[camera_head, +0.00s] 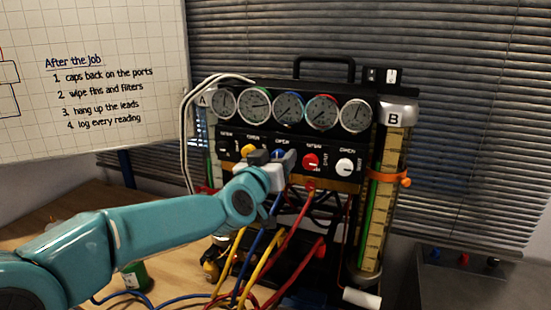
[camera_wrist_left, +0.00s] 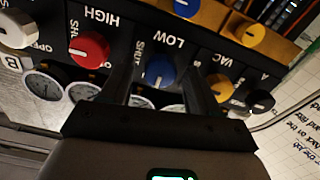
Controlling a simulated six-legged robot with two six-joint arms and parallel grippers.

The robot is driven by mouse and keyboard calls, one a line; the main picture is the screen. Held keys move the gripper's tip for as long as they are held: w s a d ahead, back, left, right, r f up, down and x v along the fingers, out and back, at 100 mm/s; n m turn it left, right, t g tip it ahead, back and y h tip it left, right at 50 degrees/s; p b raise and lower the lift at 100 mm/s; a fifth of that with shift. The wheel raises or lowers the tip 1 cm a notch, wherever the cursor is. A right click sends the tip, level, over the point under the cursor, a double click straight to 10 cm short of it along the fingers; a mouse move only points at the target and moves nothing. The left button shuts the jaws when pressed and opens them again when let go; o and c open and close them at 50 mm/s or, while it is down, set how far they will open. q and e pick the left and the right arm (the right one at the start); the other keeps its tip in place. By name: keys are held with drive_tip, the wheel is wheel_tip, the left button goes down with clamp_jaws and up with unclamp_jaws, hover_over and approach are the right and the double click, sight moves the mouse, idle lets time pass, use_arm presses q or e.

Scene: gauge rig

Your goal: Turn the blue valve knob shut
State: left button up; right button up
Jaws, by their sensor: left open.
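The blue valve knob (camera_head: 278,153) sits in the row of knobs on the gauge rig's black panel, mostly hidden behind my left gripper (camera_head: 282,164) in the head view. In the left wrist view, which is upside down, the blue knob (camera_wrist_left: 160,70) lies between the two dark fingers of my left gripper (camera_wrist_left: 159,78). The fingers are open, with a gap showing on each side of the knob. "LOW" and "SHUT" are printed beside it. Which way the knob points is hard to tell. My right gripper is not in view.
A red knob (camera_wrist_left: 89,49) and a yellow knob (camera_wrist_left: 219,87) flank the blue one. Round gauges (camera_head: 289,108) sit above the knobs. Coloured hoses (camera_head: 292,215) hang below the panel. A clear cylinder (camera_head: 387,200) stands at the rig's right.

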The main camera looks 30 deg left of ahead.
use_arm(q)
drive_tip(key=shift+w+f, duration=0.1)
drive_tip(key=shift+w, duration=0.05)
drive_tip(key=c, duration=1)
drive_tip(key=shift+c, duration=0.2)
drive_tip(key=shift+d+f+m+p, duration=0.1)
drive_tip(key=shift+m+p, duration=1.7)
drive_tip(key=shift+m, duration=2.7)
drive_tip(key=shift+d+f+m+p, duration=0.1)
drive_tip(key=shift+m+p, duration=1.7)
drive_tip(key=shift+m, duration=2.7)
drive_tip(key=o, duration=1)
drive_tip(key=shift+r, duration=0.1)
